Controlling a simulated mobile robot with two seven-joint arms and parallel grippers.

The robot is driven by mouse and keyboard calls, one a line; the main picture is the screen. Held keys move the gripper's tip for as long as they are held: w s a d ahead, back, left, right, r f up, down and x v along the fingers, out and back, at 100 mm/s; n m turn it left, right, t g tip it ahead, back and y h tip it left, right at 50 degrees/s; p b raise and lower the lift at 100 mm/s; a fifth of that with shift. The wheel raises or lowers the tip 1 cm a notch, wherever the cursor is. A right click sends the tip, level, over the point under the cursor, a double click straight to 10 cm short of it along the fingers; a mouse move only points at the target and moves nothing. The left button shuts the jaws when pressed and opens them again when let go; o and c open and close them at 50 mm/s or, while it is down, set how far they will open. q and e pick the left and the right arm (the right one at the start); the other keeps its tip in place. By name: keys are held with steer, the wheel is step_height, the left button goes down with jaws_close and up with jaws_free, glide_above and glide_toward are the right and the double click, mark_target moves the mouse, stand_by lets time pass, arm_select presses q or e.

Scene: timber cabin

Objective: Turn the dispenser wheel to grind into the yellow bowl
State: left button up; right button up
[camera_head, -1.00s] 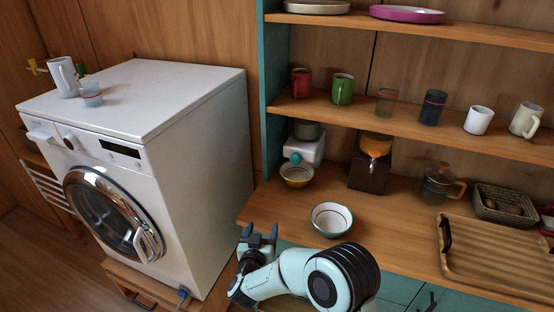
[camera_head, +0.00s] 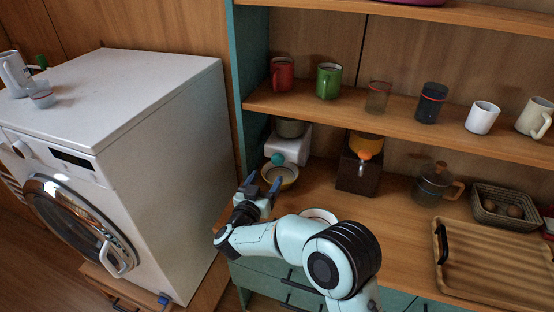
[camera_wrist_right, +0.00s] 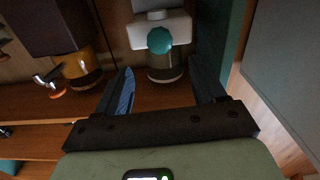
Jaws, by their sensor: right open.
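The dispenser is a white body (camera_head: 291,147) with a grey container (camera_head: 290,128) on top, at the left end of the counter. Its teal wheel (camera_head: 277,159) faces out. The yellow bowl (camera_head: 285,170) sits under it, partly hidden by my gripper. My right gripper (camera_head: 264,182) is open and empty in front of the bowl, lower than the wheel in the picture. The right wrist view appears upside down. It shows the teal wheel (camera_wrist_right: 159,40) and the container (camera_wrist_right: 164,66) between and beyond the open fingers (camera_wrist_right: 161,76). My left gripper is not in view.
A dark box dispenser with an orange top (camera_head: 357,176) stands to the right. A white bowl (camera_head: 319,215) is mostly hidden behind my right arm. A glass pot (camera_head: 434,187), basket (camera_head: 503,222) and wooden tray (camera_head: 492,264) are farther right. The teal shelf side (camera_head: 252,90) is close on the left.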

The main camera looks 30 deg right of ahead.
mark_target(276, 161)
steer(key=p+x, duration=0.1)
steer(key=x, duration=0.9)
steer(key=shift+c, duration=0.3)
steer(key=c, duration=0.9)
